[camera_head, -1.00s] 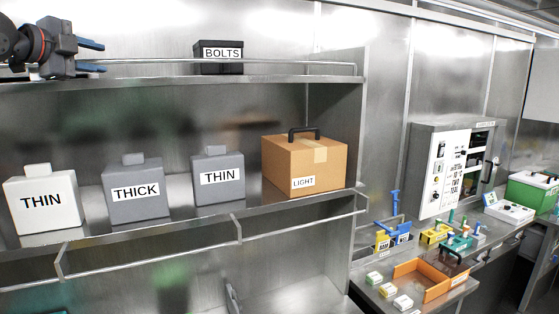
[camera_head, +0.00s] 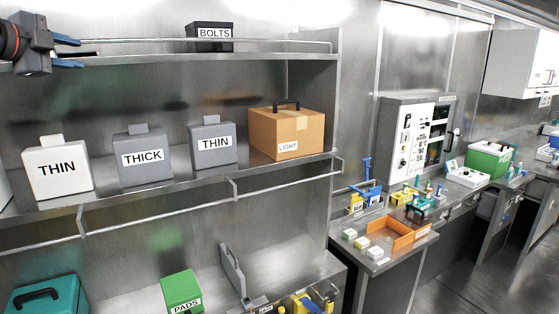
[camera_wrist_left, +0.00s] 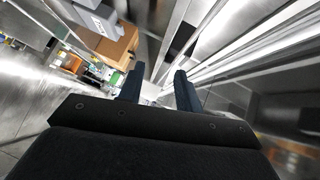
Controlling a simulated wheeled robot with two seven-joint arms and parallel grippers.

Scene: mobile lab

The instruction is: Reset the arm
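My left gripper (camera_head: 76,52) shows at the upper left in the head view, in front of the upper shelf, with its blue fingers apart and nothing between them. In the left wrist view the two dark blue fingers of the left gripper (camera_wrist_left: 158,84) also stand apart and empty. My right gripper is in neither view.
The middle shelf holds a white THIN container (camera_head: 57,170), grey THICK (camera_head: 143,158) and THIN (camera_head: 212,143) containers, and a cardboard LIGHT box (camera_head: 286,132). A black BOLTS box (camera_head: 209,37) sits on the railed upper shelf. An orange tray (camera_head: 398,237) lies on the right counter.

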